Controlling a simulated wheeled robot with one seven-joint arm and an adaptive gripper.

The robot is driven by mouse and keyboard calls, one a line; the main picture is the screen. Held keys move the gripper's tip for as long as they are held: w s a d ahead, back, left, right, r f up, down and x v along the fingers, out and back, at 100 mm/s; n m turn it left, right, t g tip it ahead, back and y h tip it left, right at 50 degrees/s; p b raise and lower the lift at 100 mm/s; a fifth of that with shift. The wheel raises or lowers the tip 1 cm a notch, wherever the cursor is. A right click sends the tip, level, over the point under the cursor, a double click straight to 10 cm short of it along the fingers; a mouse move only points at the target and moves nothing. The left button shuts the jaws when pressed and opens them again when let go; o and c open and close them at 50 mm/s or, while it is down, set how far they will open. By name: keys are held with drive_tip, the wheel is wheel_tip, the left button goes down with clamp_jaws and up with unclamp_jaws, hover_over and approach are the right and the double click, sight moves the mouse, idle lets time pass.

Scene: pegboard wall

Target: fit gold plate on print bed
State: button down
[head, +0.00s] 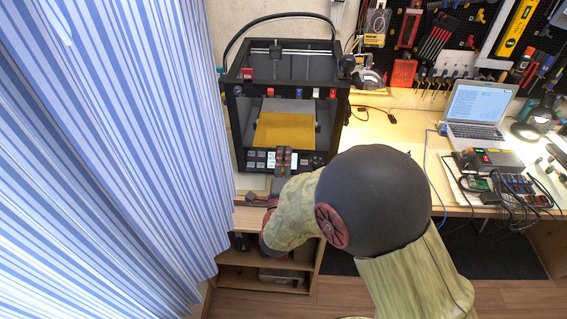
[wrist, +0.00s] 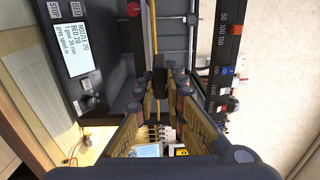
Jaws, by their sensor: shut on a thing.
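The gold plate (head: 284,131) is inside the open front of the black 3D printer, roughly level, its near edge above the control panel. A strip of the grey print bed (head: 289,105) shows behind it; the plate hides the rest. Whether the plate touches the bed or is held above it, I cannot tell. My gripper (head: 284,153) reaches in from the front at the plate's near edge and is shut on it. In the wrist view, my gripper's fingers (wrist: 160,85) close around a small dark piece; the plate's face is not clear there.
The printer frame (head: 238,120) surrounds the plate on both sides. Its control panel with a screen (wrist: 84,50) is close beside my fingers. A striped curtain (head: 100,150) hangs at left. A laptop (head: 476,108) and electronics stand on the bench at right.

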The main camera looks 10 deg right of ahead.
sight(287, 136)
drive_tip(key=shift+f+p+x, duration=0.15)
drive_tip(key=shift+p+x, duration=0.3)
drive_tip(key=shift+x, duration=2.2)
drive_tip(key=shift+f+p+x, duration=0.15)
drive_tip(key=shift+p+x, duration=0.25)
drive_tip(key=shift+x, duration=2.2)
drive_tip(key=shift+s+f+b, duration=0.1)
drive_tip(key=shift+f+b, duration=0.5)
drive_tip(key=shift+b, duration=0.25)
drive_tip(key=shift+s+b, duration=0.1)
drive_tip(key=shift+b, duration=0.4)
drive_tip(key=c, duration=1.8)
unclamp_jaws()
drive_tip(key=o, duration=0.3)
drive_tip(key=o, duration=1.5)
